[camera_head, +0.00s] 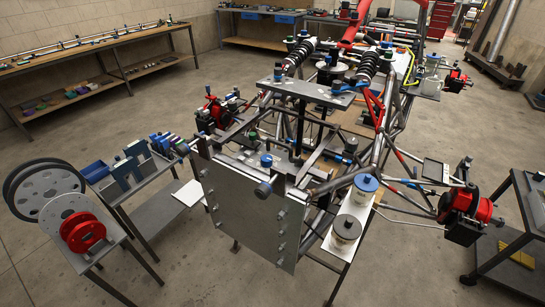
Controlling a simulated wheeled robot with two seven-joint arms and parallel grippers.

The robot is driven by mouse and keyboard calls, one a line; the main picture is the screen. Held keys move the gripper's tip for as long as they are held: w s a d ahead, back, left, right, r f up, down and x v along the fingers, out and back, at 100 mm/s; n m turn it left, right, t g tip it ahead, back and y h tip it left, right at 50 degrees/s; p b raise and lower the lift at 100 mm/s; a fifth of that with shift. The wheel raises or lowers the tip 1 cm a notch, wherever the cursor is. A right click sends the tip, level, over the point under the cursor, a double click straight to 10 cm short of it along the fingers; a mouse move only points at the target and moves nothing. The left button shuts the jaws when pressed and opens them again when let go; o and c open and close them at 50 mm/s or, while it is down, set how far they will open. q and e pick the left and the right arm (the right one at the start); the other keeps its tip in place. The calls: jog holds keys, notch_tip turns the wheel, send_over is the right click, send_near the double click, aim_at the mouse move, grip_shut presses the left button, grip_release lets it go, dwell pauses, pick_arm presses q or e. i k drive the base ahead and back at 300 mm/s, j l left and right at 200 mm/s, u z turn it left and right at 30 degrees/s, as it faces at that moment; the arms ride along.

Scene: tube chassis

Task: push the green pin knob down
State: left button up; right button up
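The tube chassis (384,140) stands in the middle of the head view, with a grey front plate (238,215) facing me. Small knobs and caps sit on it, several of them blue, such as one on the front frame (266,160). Small dark greenish caps show near the far end, one by the left coil spring (299,52) and one by the right coil spring (367,68). They are too small to tell which is the green pin knob, or whether it is up or down. Neither of my grippers is in view.
Wheel discs and a red reel (83,232) stand on a small table at left. A cart (150,175) holds blue parts beside it. Two lidded jars (347,231) stand at the front right of the chassis. A dark rack (520,230) is at far right. Floor around is mostly clear.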

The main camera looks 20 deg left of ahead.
aim_at(253, 135)
jog(key=i+j+z, duration=0.2)
jog(key=j, duration=0.35)
jog(key=j+z, duration=0.15)
jog(key=j, duration=0.4)
jog(key=i+j+z, duration=0.2)
jog(key=j, duration=0.4)
jog(key=i+l, duration=0.1)
jog(key=l, duration=0.45)
jog(key=i+l, duration=0.1)
jog(key=l, duration=0.4)
jog(key=l+u, duration=1.25)
jog(key=k+l+u, duration=0.15)
jog(key=l+u, duration=0.25)
jog(key=u, duration=0.35)
